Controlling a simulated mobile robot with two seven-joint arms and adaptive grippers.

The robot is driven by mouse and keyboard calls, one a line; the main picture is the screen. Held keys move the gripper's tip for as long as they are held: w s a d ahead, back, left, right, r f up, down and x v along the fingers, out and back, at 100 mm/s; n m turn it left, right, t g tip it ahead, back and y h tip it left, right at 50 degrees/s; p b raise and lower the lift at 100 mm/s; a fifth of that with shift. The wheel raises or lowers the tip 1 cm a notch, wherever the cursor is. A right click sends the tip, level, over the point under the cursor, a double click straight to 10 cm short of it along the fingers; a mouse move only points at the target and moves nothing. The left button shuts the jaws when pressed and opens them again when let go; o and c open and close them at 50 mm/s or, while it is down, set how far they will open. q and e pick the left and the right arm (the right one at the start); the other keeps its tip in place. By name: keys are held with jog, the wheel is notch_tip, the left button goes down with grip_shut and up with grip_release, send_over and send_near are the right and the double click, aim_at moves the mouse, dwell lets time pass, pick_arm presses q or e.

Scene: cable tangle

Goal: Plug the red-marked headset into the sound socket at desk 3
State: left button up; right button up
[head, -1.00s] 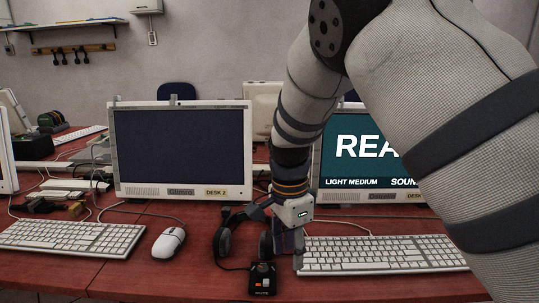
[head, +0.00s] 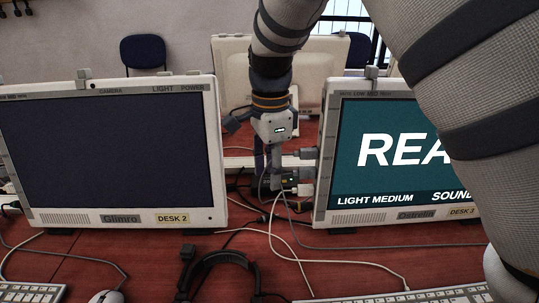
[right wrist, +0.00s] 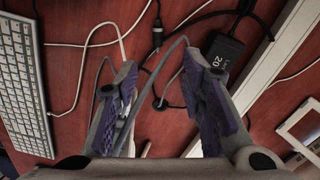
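My right gripper (head: 275,185) reaches down into the gap between the two monitors, beyond a black headset (head: 218,262). In the right wrist view the gripper (right wrist: 160,100) is open, with purple pads apart and nothing clearly held. A grey cable (right wrist: 160,68) runs between and beside its fingers. A black connector (right wrist: 157,36) lies on the red desk beyond the fingertips. The desk 3 monitor (head: 330,205) stands right of the gripper, with plugs (head: 302,153) at its left edge. I cannot make out a red mark or the sound socket. My left gripper is not in view.
The desk 2 monitor (head: 110,150) stands left of the gap. A black adapter box (right wrist: 212,62) lies near the right finger. Several loose cables (head: 275,238) cross the desk. Keyboards (head: 420,296) line the front; a pale monitor back (head: 320,62) stands behind.

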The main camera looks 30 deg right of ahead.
aim_at(270, 215)
notch_tip(270, 215, down, 11)
jog(key=shift+s+f+b, duration=0.1)
jog(key=shift+s+b, duration=0.05)
jog(key=shift+b, duration=0.25)
jog(key=c, duration=0.8)
grip_shut()
